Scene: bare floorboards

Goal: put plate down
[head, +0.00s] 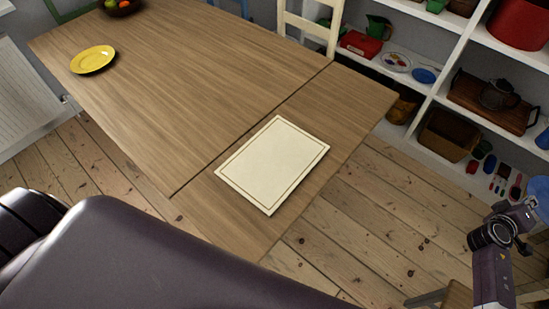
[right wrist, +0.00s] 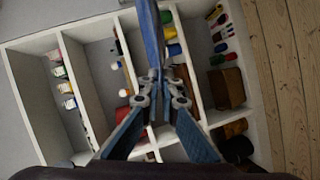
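A round yellow plate (head: 92,59) rests flat on the wooden table (head: 215,75), near its left edge in the head view. My right gripper (head: 536,196) is at the right edge of the head view, out beyond the table and far from the plate. My left gripper is not in view.
A cream board (head: 273,164) with a dark border line lies on the table's near end. A fruit bowl (head: 122,6) stands at the back. White shelves (head: 442,98) with toys and baskets are at right; they also fill the right wrist view (right wrist: 98,75). A pale chair (head: 308,24) stands behind the table. The table's middle is clear.

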